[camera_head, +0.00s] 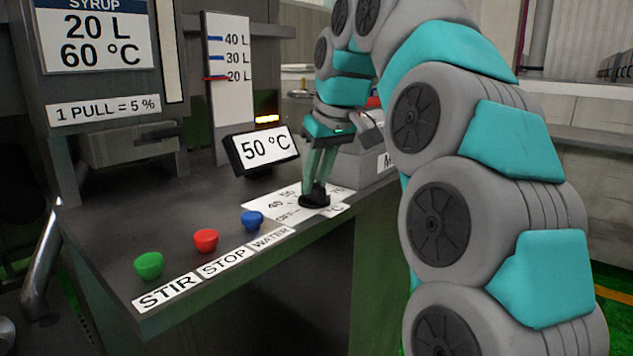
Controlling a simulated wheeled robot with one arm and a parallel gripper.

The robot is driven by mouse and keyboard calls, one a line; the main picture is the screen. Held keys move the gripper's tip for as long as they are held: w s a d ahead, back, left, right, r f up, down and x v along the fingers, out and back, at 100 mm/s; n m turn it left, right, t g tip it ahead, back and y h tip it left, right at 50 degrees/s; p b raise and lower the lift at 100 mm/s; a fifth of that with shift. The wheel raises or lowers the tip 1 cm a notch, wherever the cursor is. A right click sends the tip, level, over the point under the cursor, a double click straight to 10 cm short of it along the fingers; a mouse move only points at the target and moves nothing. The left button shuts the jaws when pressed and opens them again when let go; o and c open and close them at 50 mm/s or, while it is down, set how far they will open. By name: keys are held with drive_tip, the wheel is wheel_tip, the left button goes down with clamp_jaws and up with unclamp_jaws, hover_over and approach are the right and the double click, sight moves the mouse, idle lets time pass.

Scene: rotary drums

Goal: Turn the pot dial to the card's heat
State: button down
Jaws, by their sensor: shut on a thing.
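The pot dial (314,201) is a dark knob on a white scale plate (284,213) near the counter's front edge. My gripper (317,183) points down from above and is shut on the dial. I cannot tell which mark the dial points to. The card (98,42) at the upper left reads SYRUP, 20 L, 60 °C. A small display (264,150) behind the dial reads 50 °C.
Green (149,265), red (206,240) and blue (252,220) buttons stand left of the dial, labelled STIR, STOP and WATER. A level gauge (227,90) has its red marker at 20 L. A sign (103,108) reads 1 PULL = 5 %. My arm covers the right side.

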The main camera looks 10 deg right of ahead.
drive_tip(key=m+h, duration=0.2)
drive_tip(key=m, duration=0.3)
drive_tip(key=shift+a+m, duration=0.15)
drive_tip(key=shift+m, duration=0.15)
idle(0.4)
drive_tip(key=c, duration=0.8)
unclamp_jaws()
drive_tip(key=shift+o, duration=0.2)
drive_tip(key=shift+s+r, duration=0.1)
drive_tip(key=shift+r, duration=0.05)
